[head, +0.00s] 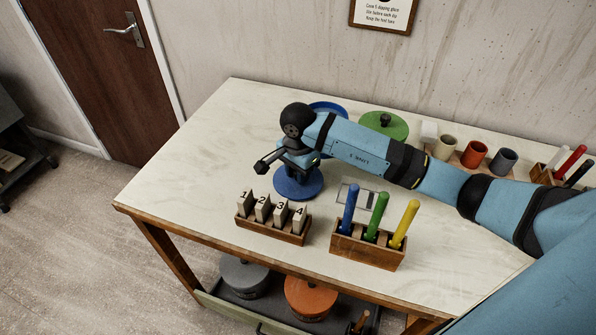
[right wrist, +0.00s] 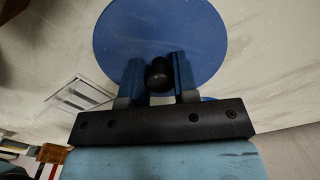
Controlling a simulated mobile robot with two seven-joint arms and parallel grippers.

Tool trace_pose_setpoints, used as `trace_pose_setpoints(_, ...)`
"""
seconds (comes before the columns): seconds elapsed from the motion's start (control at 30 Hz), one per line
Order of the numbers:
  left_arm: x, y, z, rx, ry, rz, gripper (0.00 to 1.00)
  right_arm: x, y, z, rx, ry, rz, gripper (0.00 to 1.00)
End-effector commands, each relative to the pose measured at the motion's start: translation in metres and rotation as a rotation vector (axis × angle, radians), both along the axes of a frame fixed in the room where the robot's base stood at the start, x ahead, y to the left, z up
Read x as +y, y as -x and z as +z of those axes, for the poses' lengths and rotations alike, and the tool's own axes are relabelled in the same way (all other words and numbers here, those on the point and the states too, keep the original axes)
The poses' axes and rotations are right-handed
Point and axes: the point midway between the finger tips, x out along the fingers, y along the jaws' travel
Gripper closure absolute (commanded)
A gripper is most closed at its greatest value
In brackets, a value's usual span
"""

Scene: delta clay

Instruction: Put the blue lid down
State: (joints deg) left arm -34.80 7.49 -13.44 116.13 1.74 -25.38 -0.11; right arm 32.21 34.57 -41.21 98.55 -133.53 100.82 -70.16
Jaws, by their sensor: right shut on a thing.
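The blue lid (head: 298,186) is a flat round disc below my right gripper (head: 298,172), left of the middle of the table. In the right wrist view the lid (right wrist: 158,28) fills the top centre, with its dark knob (right wrist: 158,74) between the two fingers. My right gripper (right wrist: 158,78) is shut on that knob. The lid lies flat, at or very close to the tabletop; I cannot tell if it touches. A blue round vessel (head: 343,106) stands behind my right arm, partly hidden by it. My left gripper is not in view.
The table (head: 190,165) is clear left of the lid. A numbered block rack (head: 272,227) and a holder with coloured sticks (head: 367,248) stand in front.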

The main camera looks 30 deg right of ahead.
Motion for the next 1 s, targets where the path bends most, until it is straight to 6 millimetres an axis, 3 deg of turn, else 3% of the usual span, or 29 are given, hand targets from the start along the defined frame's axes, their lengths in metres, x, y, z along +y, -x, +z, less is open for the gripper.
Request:
trace_pose_setpoints(0.37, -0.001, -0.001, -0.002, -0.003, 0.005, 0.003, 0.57, 0.0, -0.001, -0.005, -0.002, 0.0, 0.0, 0.96)
trace_pose_setpoints(0.4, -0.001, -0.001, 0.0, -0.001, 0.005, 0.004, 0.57, 0.0, -0.001, -0.003, -0.002, -0.001, 0.0, 0.63)
trace_pose_setpoints(0.5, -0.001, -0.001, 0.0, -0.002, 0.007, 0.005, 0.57, 0.0, 0.0, -0.003, -0.001, 0.0, 0.0, 0.47)
trace_pose_setpoints(0.87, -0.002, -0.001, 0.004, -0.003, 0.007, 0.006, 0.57, 0.0, -0.001, 0.004, -0.002, 0.0, 0.001, 0.47)
trace_pose_setpoints(1.0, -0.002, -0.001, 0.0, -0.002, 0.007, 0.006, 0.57, -0.001, -0.001, 0.027, -0.006, 0.001, 0.002, 0.47)
